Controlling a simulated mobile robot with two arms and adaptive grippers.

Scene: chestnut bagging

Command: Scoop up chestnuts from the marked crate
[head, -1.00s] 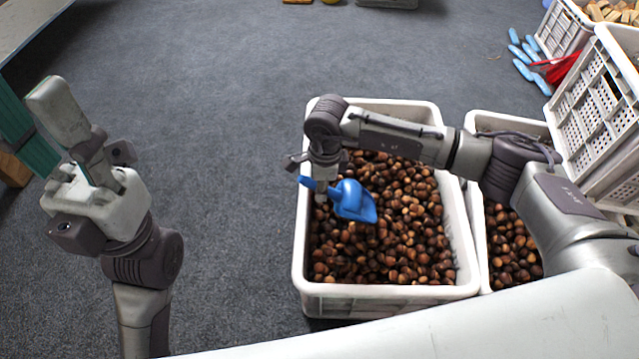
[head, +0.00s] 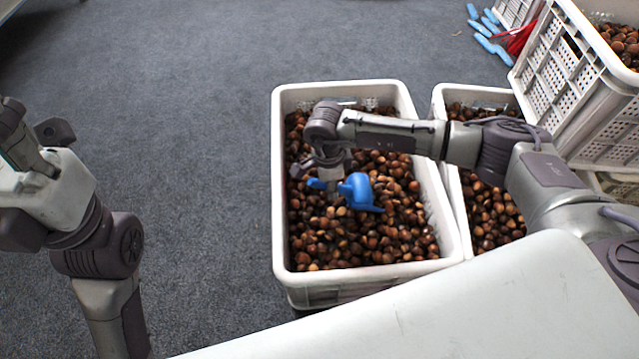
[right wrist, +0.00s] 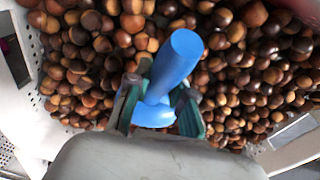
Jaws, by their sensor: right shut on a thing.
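The white crate (head: 283,215) full of chestnuts (head: 350,240) stands below my right arm in the head view; I see no clear mark on it. My right gripper (head: 328,184) is shut on a blue scoop (head: 358,192) inside the crate's outline, low over the chestnuts. The right wrist view shows the scoop (right wrist: 172,65) between the two green fingers, with chestnuts (right wrist: 95,50) around it. I cannot tell whether the scoop holds any chestnuts. My left gripper (head: 12,150) is at the left edge, partly cut off, away from the crates; its opening is unclear.
A second white crate (head: 440,100) of chestnuts stands close on the right, partly hidden by my arm. More white crates (head: 560,90) stand at upper right, near light-blue items (head: 484,28) and a red item (head: 518,38). Grey floor (head: 180,110) is clear on the left.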

